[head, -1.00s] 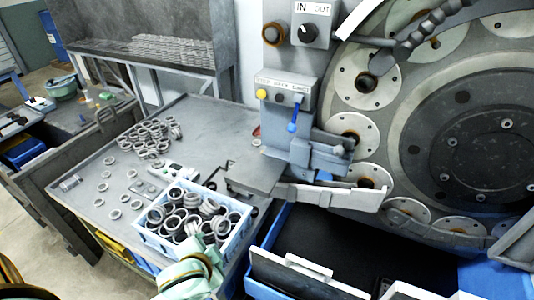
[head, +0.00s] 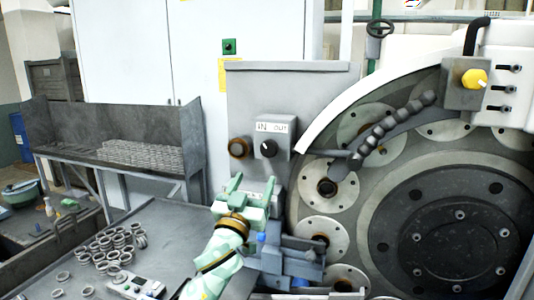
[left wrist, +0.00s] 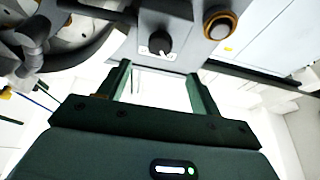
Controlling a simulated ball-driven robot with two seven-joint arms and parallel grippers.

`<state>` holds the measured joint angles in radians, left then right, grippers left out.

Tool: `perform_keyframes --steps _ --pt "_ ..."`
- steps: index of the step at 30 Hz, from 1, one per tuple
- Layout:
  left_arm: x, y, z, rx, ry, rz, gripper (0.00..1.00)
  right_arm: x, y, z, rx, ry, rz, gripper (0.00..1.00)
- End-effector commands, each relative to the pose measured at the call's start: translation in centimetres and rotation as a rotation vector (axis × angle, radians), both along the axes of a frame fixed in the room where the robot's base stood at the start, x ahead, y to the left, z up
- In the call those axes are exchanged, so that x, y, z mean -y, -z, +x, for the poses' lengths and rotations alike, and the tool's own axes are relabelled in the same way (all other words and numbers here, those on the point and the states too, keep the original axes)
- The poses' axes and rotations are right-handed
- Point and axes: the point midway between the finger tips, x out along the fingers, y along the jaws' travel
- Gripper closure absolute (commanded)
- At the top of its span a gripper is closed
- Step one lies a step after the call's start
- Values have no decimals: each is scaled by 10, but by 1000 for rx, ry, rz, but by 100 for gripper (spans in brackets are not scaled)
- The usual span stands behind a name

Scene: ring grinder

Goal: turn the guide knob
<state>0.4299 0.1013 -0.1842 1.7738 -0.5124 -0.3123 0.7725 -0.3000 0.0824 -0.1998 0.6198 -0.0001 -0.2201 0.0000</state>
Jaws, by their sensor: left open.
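The guide knob (head: 268,149) is a small black dial on a grey box marked IN and OUT, fixed to the machine's grey panel. In the left wrist view the black knob (left wrist: 160,43) lies beyond the fingertips, roughly between them. My left gripper (head: 253,183) is pale green, open and empty. It is below the knob in the head view, with its fingers pointing up toward the box, apart from it. The fingers also show in the left wrist view (left wrist: 158,74). My right gripper is not in view.
A round orange-rimmed button (head: 239,147) sits left of the knob. The large grinder disc (head: 440,240) and a segmented hose (head: 395,128) are to the right. The grey table (head: 150,225) holds several loose rings (head: 112,245). A control box partly behind my arm is close below the gripper.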

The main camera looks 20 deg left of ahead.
Motion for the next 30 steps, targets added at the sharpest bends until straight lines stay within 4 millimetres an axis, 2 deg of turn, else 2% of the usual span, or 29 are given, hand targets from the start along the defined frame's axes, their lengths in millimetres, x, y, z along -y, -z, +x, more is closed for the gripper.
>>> perform_keyframes --steps 1,6,12,18,26,27,30 --pt "1 -8 13 2 0 1 36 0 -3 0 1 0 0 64" --pt "2 -24 53 0 0 1 36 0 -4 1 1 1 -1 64" --pt "4 -36 88 -2 0 0 36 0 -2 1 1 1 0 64" --pt "4 -42 103 -2 0 1 36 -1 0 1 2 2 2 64" --pt "4 -43 105 -2 0 1 36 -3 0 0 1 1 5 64" --pt "4 -43 104 -2 0 1 41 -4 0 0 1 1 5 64" --pt "4 -43 104 -2 -1 2 69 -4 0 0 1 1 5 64"
